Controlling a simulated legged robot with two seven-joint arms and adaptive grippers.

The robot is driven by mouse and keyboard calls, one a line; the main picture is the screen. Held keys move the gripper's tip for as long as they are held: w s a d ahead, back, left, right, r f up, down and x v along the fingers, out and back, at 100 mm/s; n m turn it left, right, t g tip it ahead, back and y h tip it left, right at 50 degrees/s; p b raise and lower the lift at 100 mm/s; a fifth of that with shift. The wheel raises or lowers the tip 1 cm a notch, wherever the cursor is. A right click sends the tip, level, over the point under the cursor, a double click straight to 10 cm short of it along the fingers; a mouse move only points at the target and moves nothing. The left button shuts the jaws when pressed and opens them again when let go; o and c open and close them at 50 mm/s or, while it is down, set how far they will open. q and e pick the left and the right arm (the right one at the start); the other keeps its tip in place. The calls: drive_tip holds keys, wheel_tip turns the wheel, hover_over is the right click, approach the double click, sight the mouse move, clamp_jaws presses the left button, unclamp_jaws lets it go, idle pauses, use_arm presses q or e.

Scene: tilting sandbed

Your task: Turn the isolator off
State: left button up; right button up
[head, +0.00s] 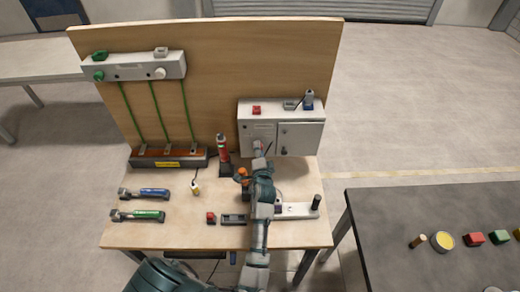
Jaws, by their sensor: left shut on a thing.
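The isolator appears to be the light grey metal box (301,138) at the right of the wooden backboard, with a dark latch on its right-hand door. My left gripper (258,149) reaches up to the left part of the box's front. It is shut on the isolator handle there, which the fingers mostly hide. A small reddish spot shows at the fingertips. I cannot tell the handle's angle. My right gripper is out of view.
A red-and-black tool (223,150) stands left of my arm. Blue (154,194) and green (146,215) handled tools lie on the table's left. A dark table (400,245) stands at right.

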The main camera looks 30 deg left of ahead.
use_arm(q)
drive_tip(key=shift+a+n+p, duration=0.1)
drive_tip(key=shift+n+p, duration=0.25)
drive_tip(key=shift+n, duration=0.55)
drive_tip(key=shift+s+f, duration=0.1)
drive_tip(key=o, duration=0.9)
drive_tip(key=shift+o, duration=1.2)
drive_tip(key=shift+a, duration=0.15)
